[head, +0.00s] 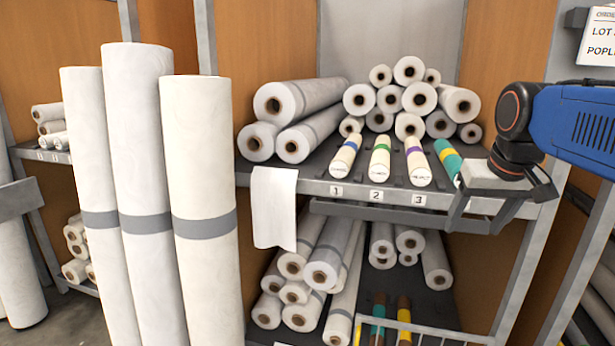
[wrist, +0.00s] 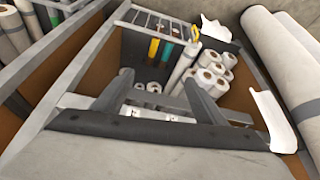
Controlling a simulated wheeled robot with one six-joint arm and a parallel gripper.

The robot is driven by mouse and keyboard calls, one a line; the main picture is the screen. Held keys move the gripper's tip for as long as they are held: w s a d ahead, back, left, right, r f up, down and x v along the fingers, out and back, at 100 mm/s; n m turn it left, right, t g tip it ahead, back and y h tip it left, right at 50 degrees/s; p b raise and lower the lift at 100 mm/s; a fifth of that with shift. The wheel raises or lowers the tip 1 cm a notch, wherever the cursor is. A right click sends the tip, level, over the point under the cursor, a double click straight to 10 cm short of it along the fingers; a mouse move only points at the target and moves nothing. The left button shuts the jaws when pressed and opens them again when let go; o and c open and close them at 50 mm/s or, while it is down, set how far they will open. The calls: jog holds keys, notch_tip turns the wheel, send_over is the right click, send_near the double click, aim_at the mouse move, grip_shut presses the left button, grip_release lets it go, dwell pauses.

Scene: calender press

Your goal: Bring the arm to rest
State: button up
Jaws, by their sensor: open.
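My blue arm (head: 580,125) reaches in from the right edge of the head view. My gripper (head: 474,222) hangs at its end, in front of the right end of the upper shelf. Its two grey fingers are apart and nothing shows between them. In the wrist view my gripper (wrist: 158,80) also has its fingers spread, with the rack behind them. I cannot tell whether the gripper touches the shelf edge.
The upper shelf (head: 320,184) holds numbered rolls with blue (head: 346,156), green (head: 381,158) and purple (head: 417,161) bands, and stacked white rolls behind. Tall white rolls (head: 200,200) stand at left. A white sheet (head: 274,208) hangs off the shelf. A wire basket (head: 430,330) is below.

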jog(key=shift+n+y, duration=0.3)
jog(key=shift+n, duration=0.4)
jog(key=s+a+f, duration=0.1)
jog(key=s+f, duration=0.4)
jog(key=f, duration=0.1)
jog(key=s+a+f, duration=0.2)
jog(key=s+f, duration=0.3)
jog(key=f, duration=0.1)
jog(key=s+a+f, duration=0.2)
jog(key=s+f, duration=0.4)
jog(key=shift+f, duration=0.2)
jog(key=shift+c, duration=0.2)
